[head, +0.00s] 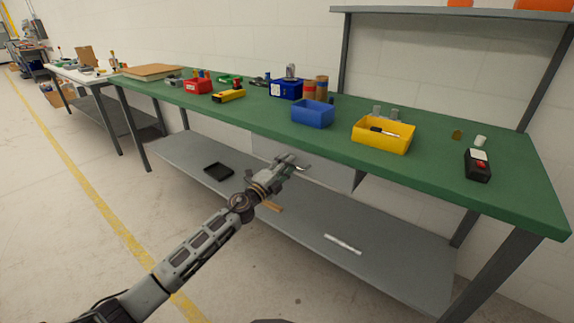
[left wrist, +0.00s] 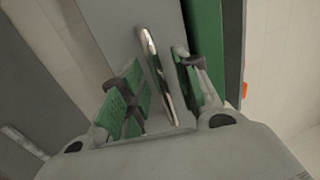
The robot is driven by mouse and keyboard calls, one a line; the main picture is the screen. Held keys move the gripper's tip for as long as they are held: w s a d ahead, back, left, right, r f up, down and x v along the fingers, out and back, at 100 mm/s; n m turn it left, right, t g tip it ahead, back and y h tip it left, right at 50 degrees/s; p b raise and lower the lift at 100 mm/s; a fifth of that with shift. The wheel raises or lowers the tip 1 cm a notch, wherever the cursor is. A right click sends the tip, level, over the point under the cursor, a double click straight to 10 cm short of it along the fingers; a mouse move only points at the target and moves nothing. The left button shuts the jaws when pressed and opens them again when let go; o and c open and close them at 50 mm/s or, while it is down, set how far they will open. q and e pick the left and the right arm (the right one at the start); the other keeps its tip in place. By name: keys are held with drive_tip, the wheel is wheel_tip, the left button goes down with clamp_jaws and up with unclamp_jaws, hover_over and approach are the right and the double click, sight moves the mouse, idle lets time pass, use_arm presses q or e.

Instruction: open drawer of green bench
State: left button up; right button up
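The green bench (head: 455,180) runs across the head view. Under its top is a grey drawer (head: 340,177), partly hidden behind my left gripper. The drawer's grey front (left wrist: 108,28) fills the upper middle of the left wrist view, beside the green bench edge. A shiny metal handle (left wrist: 153,65) stands on it. My left gripper (head: 297,163) is at the drawer front. In the left wrist view its fingers (left wrist: 160,92) are open, one on each side of the handle. I cannot tell whether either finger touches it. My right gripper is not in view.
A blue bin (head: 313,114) and a yellow bin (head: 383,136) stand on the bench top. A grey lower shelf (head: 400,262) holds a black tray (head: 218,171) and a white bar (head: 343,244). The floor at left is open.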

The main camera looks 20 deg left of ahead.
use_arm(q)
drive_tip(key=shift+w, duration=0.2)
drive_tip(key=shift+d, duration=0.1)
clamp_jaws()
